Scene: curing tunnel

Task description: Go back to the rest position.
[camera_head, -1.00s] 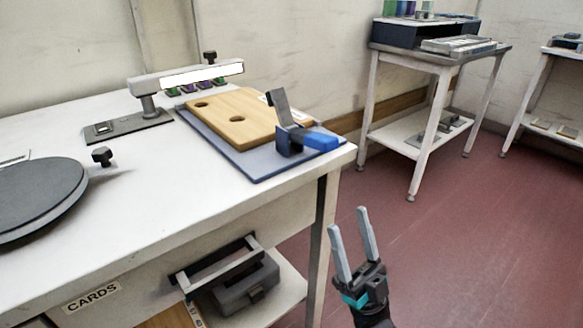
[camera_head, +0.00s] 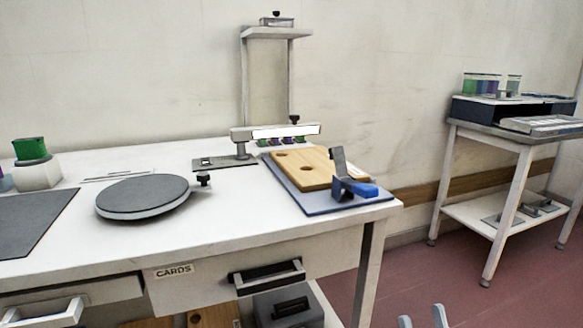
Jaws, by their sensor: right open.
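My right gripper (camera_head: 423,317) shows only as two pale fingertips at the bottom edge of the head view. The fingers stand apart with nothing between them. They are over the red floor, to the right of the white table's front leg and clear of the table. The rest of this gripper is below the frame. My left gripper is not in view.
The white table (camera_head: 225,215) fills the left and middle. A side cart (camera_head: 490,135) stands right, with red floor (camera_head: 440,270) between.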

